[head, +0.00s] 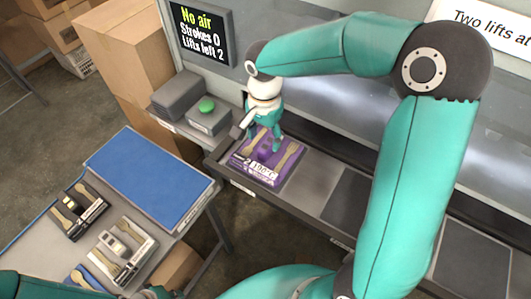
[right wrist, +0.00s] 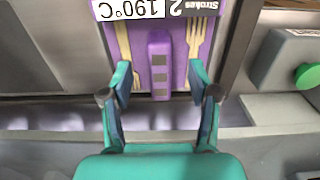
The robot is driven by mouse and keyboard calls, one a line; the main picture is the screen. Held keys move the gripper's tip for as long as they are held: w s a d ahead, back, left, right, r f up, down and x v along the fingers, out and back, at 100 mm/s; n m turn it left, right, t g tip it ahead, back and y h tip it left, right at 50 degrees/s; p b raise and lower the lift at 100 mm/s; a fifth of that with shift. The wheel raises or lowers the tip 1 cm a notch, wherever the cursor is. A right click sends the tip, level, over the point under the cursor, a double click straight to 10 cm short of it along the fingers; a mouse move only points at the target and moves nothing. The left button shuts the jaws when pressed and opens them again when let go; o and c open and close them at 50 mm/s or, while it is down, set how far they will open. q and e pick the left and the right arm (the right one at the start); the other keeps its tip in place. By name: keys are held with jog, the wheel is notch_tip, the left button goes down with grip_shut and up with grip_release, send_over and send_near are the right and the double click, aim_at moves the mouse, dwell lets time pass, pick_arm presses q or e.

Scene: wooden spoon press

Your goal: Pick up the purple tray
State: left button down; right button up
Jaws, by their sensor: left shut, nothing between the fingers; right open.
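The purple tray (head: 266,158) lies on the grey ledge in front of the press in the head view. It carries pale wooden utensils and a label reading "2" and "190°C". In the right wrist view the tray (right wrist: 140,38) has a raised purple handle (right wrist: 160,55) between two wooden utensils. My right gripper (head: 263,142) is over the tray. In the right wrist view its open fingers (right wrist: 160,80) stand on either side of the handle, with gaps showing. Only part of my left arm shows at the lower left of the head view; its fingers are not visible.
A screen (head: 202,35) reads "No air, Strokes 0, Lifts left 2". A green button (head: 207,104) stands left of the tray. A blue mat (head: 150,175) lies bare on the left table, near a black tray (head: 78,212) and a white tray (head: 122,252). Cardboard boxes stand behind.

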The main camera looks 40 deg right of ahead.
aim_at(265, 146)
jog(key=shift+d+f+p, duration=0.15)
jog(key=shift+f+p, duration=0.35)
jog(key=shift+f, duration=1.85)
grip_shut()
